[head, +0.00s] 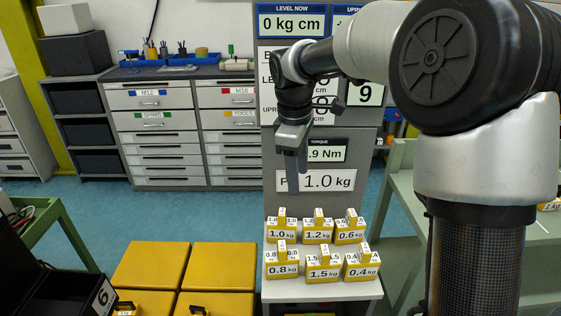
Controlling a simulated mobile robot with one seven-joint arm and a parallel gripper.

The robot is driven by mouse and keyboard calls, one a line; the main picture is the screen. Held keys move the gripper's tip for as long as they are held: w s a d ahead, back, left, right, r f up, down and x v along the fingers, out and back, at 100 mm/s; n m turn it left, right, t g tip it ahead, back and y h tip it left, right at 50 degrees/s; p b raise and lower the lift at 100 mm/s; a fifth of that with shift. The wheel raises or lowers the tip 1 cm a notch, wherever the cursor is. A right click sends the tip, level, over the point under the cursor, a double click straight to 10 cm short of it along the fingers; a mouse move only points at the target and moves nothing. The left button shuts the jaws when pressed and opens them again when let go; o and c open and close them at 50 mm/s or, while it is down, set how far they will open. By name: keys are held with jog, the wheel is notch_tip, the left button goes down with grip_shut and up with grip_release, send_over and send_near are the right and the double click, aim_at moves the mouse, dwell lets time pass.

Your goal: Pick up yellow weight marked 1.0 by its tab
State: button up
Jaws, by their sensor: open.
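The yellow weight marked 1.0 (281,234) stands at the back left of a small white-topped stand, with its tab upright on top. My gripper (293,172) hangs pointing down above the stand, a little higher than the 1.0 weight and apart from it. It looks empty. The gap between its fingers is hard to see at this angle. The tab of the 1.0 weight shows clear below the gripper.
Other yellow weights stand close by: 1.2 (318,235) to the right, 0.8 (282,270) in front, and several more. A grey panel (318,150) with displays rises behind the stand. Yellow cases (152,264) lie at left. My arm covers the upper right.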

jog(key=w+a+f+n+g+p, duration=0.1)
jog(key=w+a+f+n, duration=0.2)
jog(key=w+f, duration=0.15)
send_near(282, 221)
jog(key=shift+y, duration=0.4)
jog(key=f, duration=0.2)
jog(key=w+d+f, duration=0.1)
jog(key=f, duration=0.1)
jog(key=w+f, duration=0.1)
jog(key=f, duration=0.1)
jog(key=shift+d+f, duration=0.15)
jog(key=shift+f, duration=0.15)
jog(key=shift+a+f, duration=0.15)
jog(key=shift+f, duration=1.25)
jog(key=shift+a+f, duration=0.1)
jog(key=shift+f, duration=1.3)
grip_shut()
jog(key=shift+w+r, duration=0.15)
